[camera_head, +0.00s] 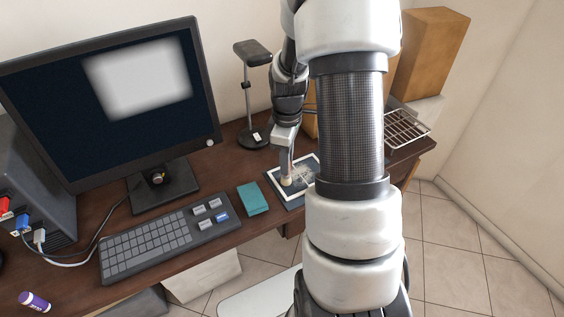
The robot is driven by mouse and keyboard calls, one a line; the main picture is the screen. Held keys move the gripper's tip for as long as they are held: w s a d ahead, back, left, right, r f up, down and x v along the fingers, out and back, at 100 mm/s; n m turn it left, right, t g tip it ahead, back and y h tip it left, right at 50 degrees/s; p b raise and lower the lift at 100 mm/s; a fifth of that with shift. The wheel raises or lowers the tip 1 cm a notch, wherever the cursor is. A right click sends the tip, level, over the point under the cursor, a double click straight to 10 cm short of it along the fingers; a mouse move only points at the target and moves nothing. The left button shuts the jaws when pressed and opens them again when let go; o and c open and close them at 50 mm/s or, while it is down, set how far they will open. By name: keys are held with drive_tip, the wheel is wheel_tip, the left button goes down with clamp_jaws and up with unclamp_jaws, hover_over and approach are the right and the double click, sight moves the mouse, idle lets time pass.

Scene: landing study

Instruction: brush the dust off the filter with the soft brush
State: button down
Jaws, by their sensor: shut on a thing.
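The filter (276,182) is a flat panel with a white frame and a dark, greyish middle, lying on a dark mat (297,203) near the desk's front edge. My gripper (286,160) points down over the left part of the filter. It is shut on the soft brush (286,182), whose pale tip is at the filter's left side. I cannot tell whether the tip touches the surface. My arm hides the right part of the filter. Pale dust (303,174) seems to show on its middle.
A teal box or cloth (253,199) lies left of the filter, beside a keyboard (150,240). A monitor (110,105), a black stand (254,135), a wire rack (407,129) and a tan box (432,50) surround the area. A purple cylinder (34,301) lies at front left.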

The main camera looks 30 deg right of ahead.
drive_tip(key=shift+w+d+p, duration=0.15)
drive_tip(key=shift+d+p, duration=0.25)
drive_tip(key=shift+d, duration=4.05)
drive_tip(key=shift+w+a+f, duration=0.1)
drive_tip(key=shift+w, duration=0.3)
drive_tip(key=shift+a, duration=1.3)
drive_tip(key=shift+s+a, duration=0.1)
drive_tip(key=shift+a, duration=3.75)
drive_tip(key=shift+w, duration=0.3)
drive_tip(key=shift+w+d, duration=0.1)
drive_tip(key=shift+d, duration=0.7)
drive_tip(key=shift+d+p, duration=0.3)
drive_tip(key=shift+d, duration=1.5)
drive_tip(key=shift+w+d+p, duration=0.15)
drive_tip(key=shift+d+p, duration=0.3)
drive_tip(key=shift+d, duration=2.2)
wheel_tip(320, 180, up, 7)
drive_tip(key=p, duration=0.5)
